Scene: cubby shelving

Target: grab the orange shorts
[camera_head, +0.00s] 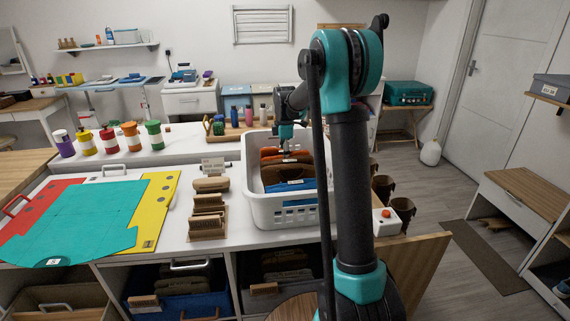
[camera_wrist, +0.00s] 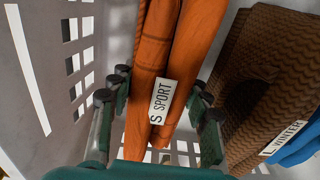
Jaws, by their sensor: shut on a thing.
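The orange shorts (camera_head: 272,151) are folded upright in the white laundry basket (camera_head: 282,215), near its far side. In the wrist view the orange shorts (camera_wrist: 193,60) carry a white tag reading "S SPORT". My gripper (camera_head: 287,147) reaches down into the basket from above. In the wrist view my gripper (camera_wrist: 160,82) has its fingers on both sides of the orange cloth, around the tag, shut on it.
A brown folded garment (camera_wrist: 255,75) tagged "WINTER" stands just right of the shorts, with blue cloth (camera_wrist: 300,145) beside it. The perforated basket wall (camera_wrist: 75,60) is close on the left.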

